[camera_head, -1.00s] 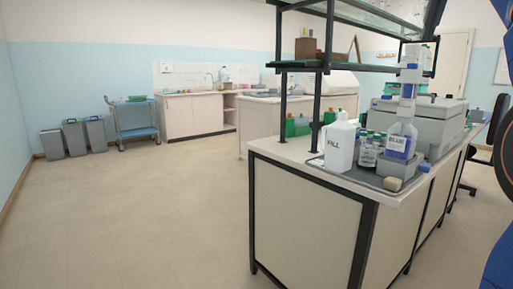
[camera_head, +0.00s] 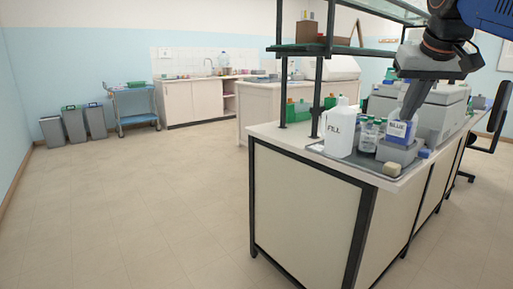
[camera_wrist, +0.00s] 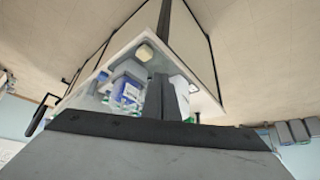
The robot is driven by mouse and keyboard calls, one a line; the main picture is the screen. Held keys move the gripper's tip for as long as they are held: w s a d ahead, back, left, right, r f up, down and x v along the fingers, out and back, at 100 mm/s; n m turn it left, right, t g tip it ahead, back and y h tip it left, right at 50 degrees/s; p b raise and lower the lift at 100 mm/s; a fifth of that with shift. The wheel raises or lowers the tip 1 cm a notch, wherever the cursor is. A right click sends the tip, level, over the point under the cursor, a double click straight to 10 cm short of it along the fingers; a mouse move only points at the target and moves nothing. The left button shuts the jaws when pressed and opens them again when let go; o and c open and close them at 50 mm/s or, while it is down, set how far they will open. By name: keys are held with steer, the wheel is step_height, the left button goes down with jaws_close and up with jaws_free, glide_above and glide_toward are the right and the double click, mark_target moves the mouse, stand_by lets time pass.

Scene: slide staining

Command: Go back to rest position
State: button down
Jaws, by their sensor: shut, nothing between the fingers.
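My gripper (camera_head: 408,114) hangs from my arm at the upper right of the head view, fingers pointing down. It is shut and empty. In the head view it overlaps the top of the bottle with the blue label (camera_head: 399,131); I cannot tell whether they touch. In the wrist view my shut fingers (camera_wrist: 160,80) point at the bench corner. The same labelled bottle shows beside them (camera_wrist: 130,87), left of the fingers.
On the bench (camera_head: 310,182) stand a white FILL jug (camera_head: 340,132), small clear bottles (camera_head: 368,137) and a grey block (camera_head: 398,152) on a tray. A shelf frame (camera_head: 319,85) rises behind. Open floor (camera_head: 150,210) lies left; bins (camera_head: 74,125) and a blue trolley (camera_head: 135,105) stand far left.

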steer(key=s+a+f, duration=0.2)
steer(key=s+f, duration=0.4)
steer(key=f, duration=0.6)
steer(key=s+a+f+n+g, duration=0.1)
steer(key=s+a+f, duration=0.1)
steer(key=s+f, duration=0.5)
steer(key=s+a+f+n+y, duration=0.1)
steer(key=s+f, duration=0.5)
steer(key=f, duration=1.1)
steer(key=shift+s+a+f, duration=0.25)
steer(key=shift+a, duration=0.3)
